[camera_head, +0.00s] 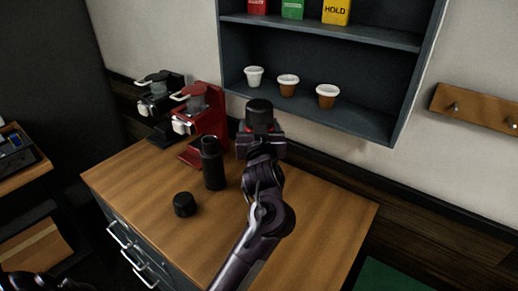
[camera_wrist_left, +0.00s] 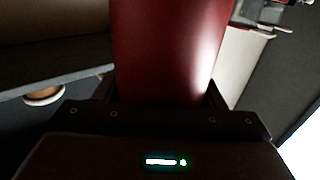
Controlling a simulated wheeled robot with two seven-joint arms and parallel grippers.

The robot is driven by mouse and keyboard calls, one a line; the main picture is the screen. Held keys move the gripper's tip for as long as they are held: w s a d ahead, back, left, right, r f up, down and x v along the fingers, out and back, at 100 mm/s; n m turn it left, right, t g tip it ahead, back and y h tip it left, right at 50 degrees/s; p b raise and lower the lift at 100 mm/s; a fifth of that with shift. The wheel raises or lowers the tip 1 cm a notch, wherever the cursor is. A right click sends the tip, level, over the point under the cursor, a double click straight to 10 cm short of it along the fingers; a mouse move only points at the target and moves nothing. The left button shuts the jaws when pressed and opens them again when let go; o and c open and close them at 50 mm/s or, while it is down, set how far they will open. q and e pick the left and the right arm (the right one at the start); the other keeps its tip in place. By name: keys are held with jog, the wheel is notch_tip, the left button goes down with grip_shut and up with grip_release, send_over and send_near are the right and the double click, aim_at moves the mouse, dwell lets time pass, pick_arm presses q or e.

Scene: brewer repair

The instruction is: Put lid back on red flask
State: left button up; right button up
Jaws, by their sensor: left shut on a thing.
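The red flask (camera_wrist_left: 170,45) fills the middle of the left wrist view, between the jaws. In the head view my left gripper (camera_head: 260,137) is shut on it and holds it up in front of the wall shelf. Only slivers of its red body show there, under a wide black top (camera_head: 259,107) that looks like a lid. I cannot tell how firmly that top sits. A loose black lid (camera_head: 184,204) lies on the wooden counter (camera_head: 150,222). A black flask (camera_head: 212,165) with a narrower neck stands upright near it. My right gripper is not in view.
A red brewer (camera_head: 207,118) and a black brewer (camera_head: 160,105) stand at the counter's back left. The shelf (camera_head: 365,125) above holds several cups (camera_head: 288,85) and coloured packs (camera_head: 336,12). A peg rail (camera_head: 478,106) hangs at right. The counter's right part is clear.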

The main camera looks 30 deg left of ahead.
aim_at(259, 115)
pick_arm(q)
jog(key=shift+r, duration=1.8)
jog(key=o, duration=0.7)
jog(key=c, duration=1)
jog(key=s+d+f+m+t+h, duration=0.1)
jog(key=s+d+f+m+h, duration=0.1)
jog(key=s+d+f+h, duration=0.1)
jog(key=s+d+f+m+h+b, duration=0.1)
jog(key=s+d+f+m+h, duration=0.1)
jog(key=s+f, duration=0.4)
jog(key=s+d+f+m+t+h, duration=0.1)
jog(key=s+d+f+m+h, duration=0.1)
jog(key=s+d+f+h, duration=0.2)
jog(key=shift+s+d+f+t, duration=0.15)
jog(key=shift+d+f, duration=0.3)
jog(key=shift+f, duration=0.35)
jog(key=shift+s+d+f+t, duration=0.15)
jog(key=shift+d+f, duration=0.25)
jog(key=shift+f, duration=0.35)
jog(key=shift+w, duration=0.1)
